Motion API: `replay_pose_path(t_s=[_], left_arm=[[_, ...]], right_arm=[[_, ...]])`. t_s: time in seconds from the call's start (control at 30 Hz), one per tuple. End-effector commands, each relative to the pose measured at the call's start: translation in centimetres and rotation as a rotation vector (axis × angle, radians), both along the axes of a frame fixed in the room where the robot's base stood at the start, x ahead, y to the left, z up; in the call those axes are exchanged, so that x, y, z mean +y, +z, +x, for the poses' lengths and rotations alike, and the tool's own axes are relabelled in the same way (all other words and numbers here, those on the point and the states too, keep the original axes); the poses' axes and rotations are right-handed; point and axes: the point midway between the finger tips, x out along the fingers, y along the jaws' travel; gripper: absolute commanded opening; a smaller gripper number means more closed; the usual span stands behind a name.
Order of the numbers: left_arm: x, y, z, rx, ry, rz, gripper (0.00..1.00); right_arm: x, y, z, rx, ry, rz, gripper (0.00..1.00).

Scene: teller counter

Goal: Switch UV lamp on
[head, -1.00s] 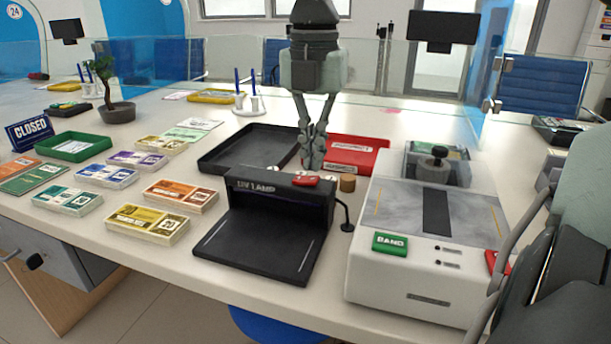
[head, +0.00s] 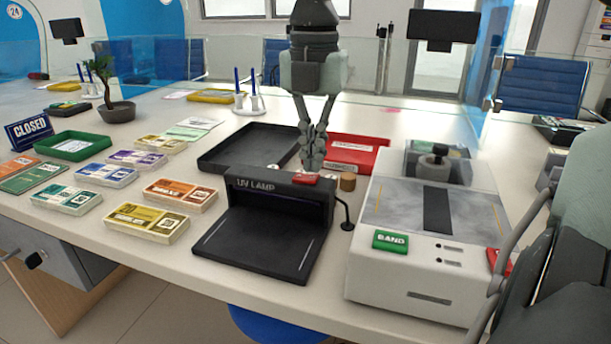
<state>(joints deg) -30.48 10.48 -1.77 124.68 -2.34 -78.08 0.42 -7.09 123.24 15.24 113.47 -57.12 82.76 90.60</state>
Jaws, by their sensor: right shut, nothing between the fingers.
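The black UV lamp (head: 262,245) stands on the counter, with a hood over a flat dark bed and "UV LAMP" lettered on top. A red switch (head: 304,179) sits on the hood's top at its right end. My right gripper (head: 313,168) hangs straight down from above, fingers shut and empty. Its tips are at the switch's back edge in the picture; I cannot tell whether they touch it. A faint bluish line shows inside the hood, but I cannot tell whether the lamp is lit. My left gripper is not in view.
A black tray (head: 225,160) and a red tray (head: 375,163) lie behind the lamp. Several note bundles (head: 148,222) lie at left. The front counter edge is clear.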

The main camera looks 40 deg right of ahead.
Motion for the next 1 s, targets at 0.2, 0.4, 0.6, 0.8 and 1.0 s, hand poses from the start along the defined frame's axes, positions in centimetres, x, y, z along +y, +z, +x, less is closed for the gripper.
replay_pose_path(t_s=[0.2,0.4,0.6,0.8,1.0], left_arm=[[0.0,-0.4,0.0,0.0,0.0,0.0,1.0],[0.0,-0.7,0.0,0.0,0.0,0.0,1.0],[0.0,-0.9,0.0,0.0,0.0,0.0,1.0],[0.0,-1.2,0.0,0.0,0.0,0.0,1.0],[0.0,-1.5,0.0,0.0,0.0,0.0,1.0]], right_arm=[[0.0,-0.4,0.0,0.0,0.0,0.0,0.0],[0.0,-0.7,0.0,0.0,0.0,0.0,0.0],[0.0,-1.0,0.0,0.0,0.0,0.0,0.0],[0.0,-1.3,0.0,0.0,0.0,0.0,0.0],[0.0,-1.6,0.0,0.0,0.0,0.0,0.0]])
